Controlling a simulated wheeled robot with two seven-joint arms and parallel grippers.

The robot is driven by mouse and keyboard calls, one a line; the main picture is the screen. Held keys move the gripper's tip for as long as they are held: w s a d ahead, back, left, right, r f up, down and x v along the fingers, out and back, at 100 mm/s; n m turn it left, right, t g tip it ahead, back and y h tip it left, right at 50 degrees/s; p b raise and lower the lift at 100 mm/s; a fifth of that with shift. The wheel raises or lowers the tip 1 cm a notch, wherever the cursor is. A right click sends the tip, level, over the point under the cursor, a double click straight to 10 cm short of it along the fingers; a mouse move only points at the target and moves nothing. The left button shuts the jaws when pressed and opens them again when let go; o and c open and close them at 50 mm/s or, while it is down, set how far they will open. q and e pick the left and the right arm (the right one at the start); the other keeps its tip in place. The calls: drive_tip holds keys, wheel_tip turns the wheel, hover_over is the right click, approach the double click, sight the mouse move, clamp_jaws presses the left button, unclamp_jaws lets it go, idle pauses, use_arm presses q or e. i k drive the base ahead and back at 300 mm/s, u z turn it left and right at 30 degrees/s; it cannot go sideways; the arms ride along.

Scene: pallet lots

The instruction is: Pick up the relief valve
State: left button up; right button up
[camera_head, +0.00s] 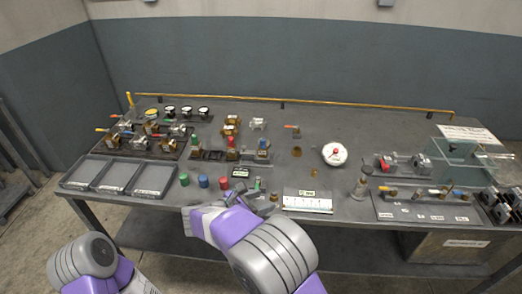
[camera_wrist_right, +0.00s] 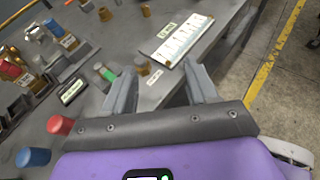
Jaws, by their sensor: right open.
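I cannot tell for sure which part is the relief valve. Upright valve bodies with green (camera_head: 195,143), red (camera_head: 232,146) and blue-grey (camera_head: 263,147) tops stand in holders mid-table. A small green-banded part (camera_wrist_right: 107,72) lies by the left finger in the right wrist view, with a small brass fitting (camera_wrist_right: 141,65) beyond the finger gap. My right gripper (camera_wrist_right: 160,82) is open and empty over the table's front edge; it also shows in the head view (camera_head: 250,199). My left arm is at lower left; its gripper is out of view.
Green (camera_head: 184,179), blue (camera_head: 203,181) and red (camera_head: 224,183) caps stand left of my right gripper. A white labelled board (camera_head: 307,205) lies to its right. Trays (camera_head: 117,160) are at front left.

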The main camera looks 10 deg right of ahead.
sight(262, 148)
drive_tip(key=i, duration=0.85)
